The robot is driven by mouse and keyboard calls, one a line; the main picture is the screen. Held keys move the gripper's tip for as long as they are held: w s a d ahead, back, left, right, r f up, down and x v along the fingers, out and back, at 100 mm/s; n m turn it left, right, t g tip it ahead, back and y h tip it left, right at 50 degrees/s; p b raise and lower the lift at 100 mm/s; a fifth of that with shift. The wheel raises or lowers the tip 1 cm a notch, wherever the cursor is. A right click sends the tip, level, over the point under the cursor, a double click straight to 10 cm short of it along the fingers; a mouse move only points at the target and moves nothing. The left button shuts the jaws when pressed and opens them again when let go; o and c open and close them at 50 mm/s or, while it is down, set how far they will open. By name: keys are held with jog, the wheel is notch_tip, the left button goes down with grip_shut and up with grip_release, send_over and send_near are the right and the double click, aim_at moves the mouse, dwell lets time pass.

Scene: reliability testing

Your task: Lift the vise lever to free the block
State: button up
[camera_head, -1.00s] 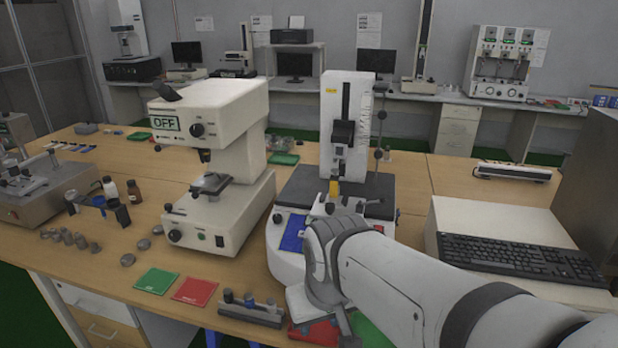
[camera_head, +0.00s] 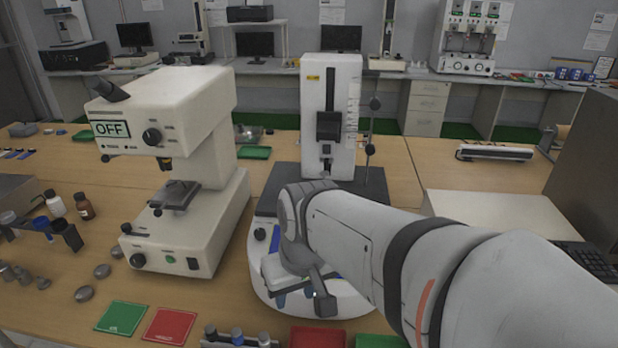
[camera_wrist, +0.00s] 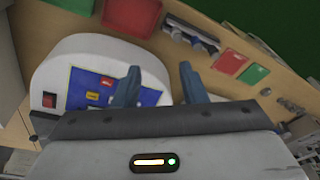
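The white testing machine (camera_head: 345,110) stands at the centre of the head view, with a dark head on its column and a black base plate (camera_head: 373,185). I cannot make out a vise lever or block in either view; my arm covers part of the machine's front. My gripper (camera_head: 295,296) hangs over the machine's rounded white front. In the wrist view, my gripper's two blue fingers (camera_wrist: 158,86) are spread apart with nothing between them. The machine's blue control panel (camera_wrist: 80,88) and white front (camera_wrist: 92,48) lie below and left of the fingers.
A large white instrument (camera_head: 180,110) marked OFF stands left. Green (camera_head: 121,317) and red (camera_head: 170,325) mats lie at the front, beside a holder with small parts (camera_head: 237,338). A keyboard (camera_head: 588,262) is at the right.

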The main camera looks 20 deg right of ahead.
jog(key=w+d+f+m+t+y+b, duration=0.25)
jog(key=w+d+f+y+b, duration=0.2)
jog(key=w+d+y, duration=0.7)
jog(key=w+d+m+t+h+b, duration=0.1)
jog(key=w+d+t+h+b, duration=0.15)
jog(key=d+t, duration=1.45)
jog(key=w+g, duration=0.1)
jog(key=g, duration=0.1)
jog(key=w+d+g, duration=0.1)
jog(key=w+g, duration=0.1)
jog(key=w+d+g+p, duration=0.1)
jog(key=w+g, duration=0.1)
jog(key=shift+w+d+f+g, duration=0.1)
jog(key=shift+d+f+g, duration=0.15)
jog(key=shift+f, duration=0.1)
grip_shut()
